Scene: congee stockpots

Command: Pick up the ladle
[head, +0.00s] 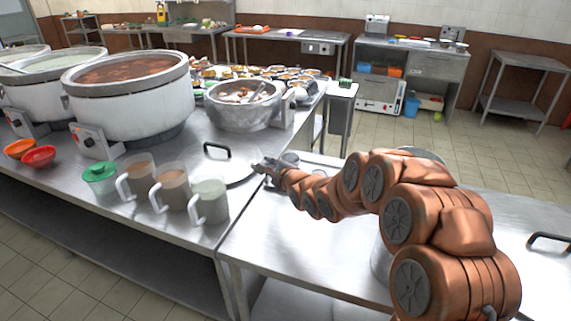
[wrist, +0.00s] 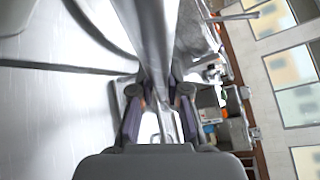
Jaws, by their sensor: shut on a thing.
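My gripper (head: 262,166) is at the right edge of a flat steel lid (head: 238,174) on the counter in the head view. In the wrist view, my gripper (wrist: 160,112) is shut on a long, shiny metal piece, which looks like the ladle's handle (wrist: 156,45). It runs up the middle of the picture. The ladle's bowl cannot be made out. In the head view the held ladle is too small or hidden to tell. Another utensil handle (head: 258,91) leans in the steel pot of food (head: 243,115) behind.
The lid has a black handle (head: 217,150). Three handled jugs (head: 172,188), a green-lidded container (head: 100,178) and orange and red bowls (head: 38,156) stand to the left. Large stockpots (head: 130,100) stand behind them. Many small dishes (head: 270,75) fill the counter beyond. The near steel table (head: 290,245) is largely clear.

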